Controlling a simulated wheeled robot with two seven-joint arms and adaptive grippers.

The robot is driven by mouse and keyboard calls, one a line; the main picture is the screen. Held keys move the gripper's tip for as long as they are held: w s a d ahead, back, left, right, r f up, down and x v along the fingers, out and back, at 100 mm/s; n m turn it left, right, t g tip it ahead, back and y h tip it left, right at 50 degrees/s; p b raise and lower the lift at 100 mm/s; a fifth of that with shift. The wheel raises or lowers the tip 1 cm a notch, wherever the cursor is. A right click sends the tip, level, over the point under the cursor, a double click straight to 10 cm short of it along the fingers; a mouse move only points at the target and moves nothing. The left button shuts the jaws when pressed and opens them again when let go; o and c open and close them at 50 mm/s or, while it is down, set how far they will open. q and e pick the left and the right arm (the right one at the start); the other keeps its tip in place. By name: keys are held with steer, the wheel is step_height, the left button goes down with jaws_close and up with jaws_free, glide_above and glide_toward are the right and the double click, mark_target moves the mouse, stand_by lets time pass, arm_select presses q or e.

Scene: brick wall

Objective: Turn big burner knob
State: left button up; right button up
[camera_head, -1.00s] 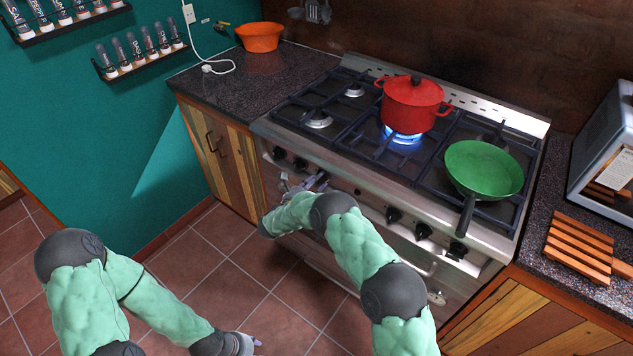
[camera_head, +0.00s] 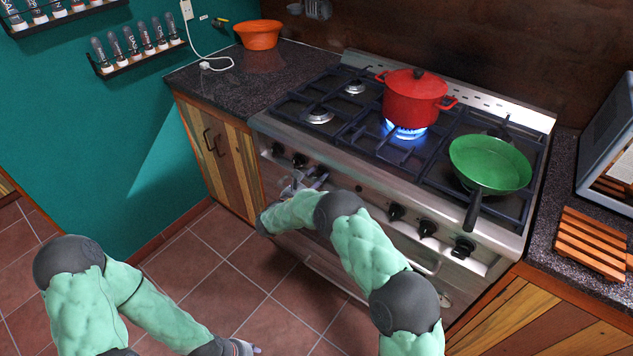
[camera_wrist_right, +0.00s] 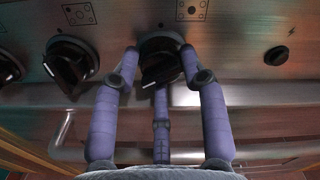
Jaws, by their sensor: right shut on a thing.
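The stove (camera_head: 345,165) has a row of black knobs along its front panel. My right gripper (camera_head: 312,180) is at the panel, left of its middle. In the right wrist view, the fingers of this gripper (camera_wrist_right: 160,75) are closed around a black knob (camera_wrist_right: 160,68), one on each side and a third below. The grip hides part of this knob in the head view. A burner symbol (camera_wrist_right: 193,10) is printed above the panel's knobs. My left gripper (camera_head: 243,348) hangs low over the floor at the bottom edge, and its fingers are unclear.
A red pot (camera_head: 412,100) sits over a lit blue flame (camera_head: 404,131). A green pan (camera_head: 490,163) stands at the right, its handle reaching over the front edge. Another knob (camera_wrist_right: 70,65) is close left of the gripped one. An oven handle (camera_wrist_right: 65,130) runs below.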

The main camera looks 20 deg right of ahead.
steer(key=m, duration=0.1)
steer(key=m+b, duration=0.1)
steer(key=m, duration=0.1)
steer(key=shift+w+r, duration=0.15)
steer(key=shift+r, duration=0.15)
steer(key=m, duration=0.2)
steer(key=shift+r+m+b, duration=0.1)
steer(key=shift+m+b, duration=0.25)
steer(key=shift+m, duration=0.05)
steer(key=m, duration=0.4)
steer(key=shift+d, duration=0.15)
steer(key=m, duration=0.9)
steer(key=shift+s+d+m, duration=0.1)
steer(key=shift+s+m, duration=0.1)
steer(key=shift+m, duration=0.1)
steer(key=m, duration=0.4)
steer(key=shift+f+m, duration=0.25)
steer(key=shift+m, duration=0.15)
steer(key=shift+f, duration=0.1)
steer(key=shift+s, duration=0.1)
